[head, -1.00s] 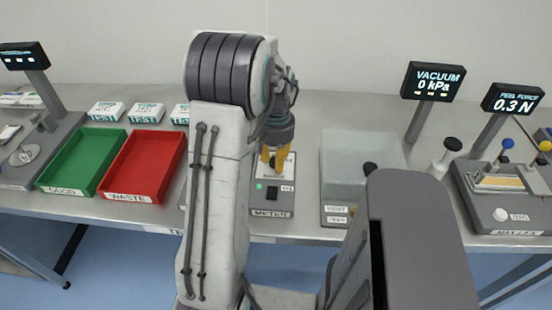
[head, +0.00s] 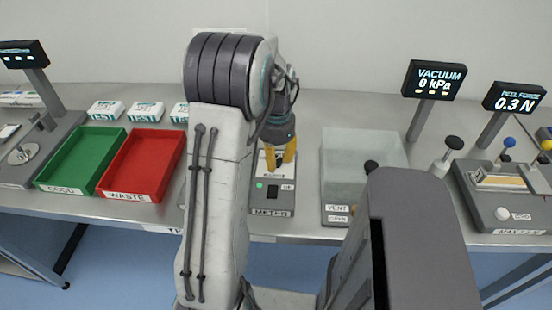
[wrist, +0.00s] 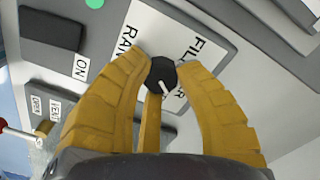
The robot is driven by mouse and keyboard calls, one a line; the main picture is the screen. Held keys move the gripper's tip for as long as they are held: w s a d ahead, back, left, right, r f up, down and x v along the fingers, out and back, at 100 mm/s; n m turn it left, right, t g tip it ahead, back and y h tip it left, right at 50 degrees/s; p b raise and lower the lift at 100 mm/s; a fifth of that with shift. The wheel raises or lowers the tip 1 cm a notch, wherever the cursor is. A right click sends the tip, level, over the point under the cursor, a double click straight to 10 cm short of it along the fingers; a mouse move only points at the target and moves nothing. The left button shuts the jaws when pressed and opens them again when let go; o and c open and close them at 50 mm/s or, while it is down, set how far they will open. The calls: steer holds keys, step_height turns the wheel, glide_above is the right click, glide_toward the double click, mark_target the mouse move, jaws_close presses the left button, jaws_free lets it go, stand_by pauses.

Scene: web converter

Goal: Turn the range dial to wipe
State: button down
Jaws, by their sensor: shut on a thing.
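The range dial (wrist: 161,74) is a small black knob with a white pointer line, on a white label plate in the wrist view. My gripper (wrist: 163,72) has its yellow fingers closed around the dial, with fingertips against its sides. The pointer line aims down and slightly right in the wrist view. The printed words beside the dial are partly covered by the fingers, so I cannot read every setting. In the head view, my gripper (head: 277,170) reaches down onto the meter box (head: 271,211), and its fingers hide the dial.
A black switch (wrist: 52,30) marked ON and a green light (wrist: 95,3) sit on the same box. A clear-lidded vacuum chamber (head: 350,150) stands right of it. The red waste tray (head: 140,165) and green good tray (head: 82,160) lie left.

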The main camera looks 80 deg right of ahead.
mark_target(277, 159)
steer(key=shift+d+m, duration=0.1)
steer(key=shift+m, duration=2.2)
steer(key=c, duration=1.1)
jaws_free()
steer(key=shift+s+f, duration=0.1)
steer(key=shift+s, duration=0.1)
steer(key=shift+o, duration=1.2)
steer(key=shift+w, duration=0.1)
step_height(277, 159, up, 12)
